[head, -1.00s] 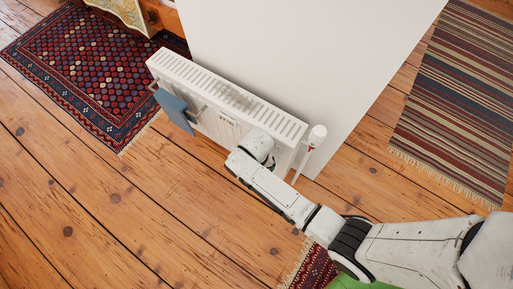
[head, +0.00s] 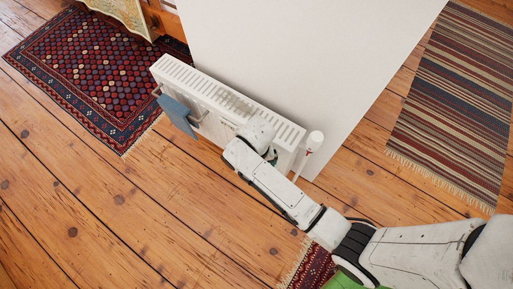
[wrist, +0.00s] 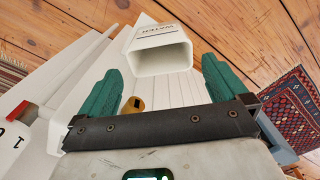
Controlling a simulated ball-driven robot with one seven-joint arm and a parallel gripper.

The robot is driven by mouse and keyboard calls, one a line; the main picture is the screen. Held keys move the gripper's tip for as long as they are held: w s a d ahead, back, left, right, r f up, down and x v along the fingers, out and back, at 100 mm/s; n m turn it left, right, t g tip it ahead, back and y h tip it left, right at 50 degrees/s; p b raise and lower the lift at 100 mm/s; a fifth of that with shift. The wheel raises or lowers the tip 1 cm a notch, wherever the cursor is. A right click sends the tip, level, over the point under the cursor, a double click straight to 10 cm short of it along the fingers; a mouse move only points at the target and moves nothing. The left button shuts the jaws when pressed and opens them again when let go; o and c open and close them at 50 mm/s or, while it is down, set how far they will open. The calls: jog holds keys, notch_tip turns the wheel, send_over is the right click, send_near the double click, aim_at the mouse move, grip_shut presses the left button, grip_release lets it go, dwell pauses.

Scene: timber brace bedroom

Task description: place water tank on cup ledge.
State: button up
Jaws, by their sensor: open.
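The water tank (wrist: 160,50) is a white open-topped box with dark lettering reading WATER, at the radiator's front. In the wrist view it lies ahead of my gripper (wrist: 160,66), between the directions of the two green fingers. The fingers are open and hold nothing; I cannot tell whether they touch the tank. In the head view my gripper (head: 264,146) is at the radiator's front near its right end, mostly hidden by my wrist. I cannot identify a cup ledge in either view.
A white radiator (head: 185,75) stands against a white wall panel (head: 300,60). A blue-grey cloth-like sheet (head: 177,112) hangs at its left end. A white-topped valve pipe (head: 315,141) stands at its right. A small ochre part (wrist: 134,103) shows near the fingers.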

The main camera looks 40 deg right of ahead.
jog(key=shift+r, duration=1.4)
jog(key=s+d+r+n, duration=0.1)
jog(key=s+d+r, duration=0.1)
jog(key=s, duration=0.3)
jog(key=s+d+r+n, duration=0.2)
jog(key=s+d+r, duration=0.1)
jog(key=s+r, duration=0.2)
jog(key=s+d+r+n+t, duration=0.1)
jog(key=s+d+r+n, duration=0.1)
jog(key=s, duration=0.4)
jog(key=shift+d+r, duration=0.35)
jog(key=shift+r, duration=0.3)
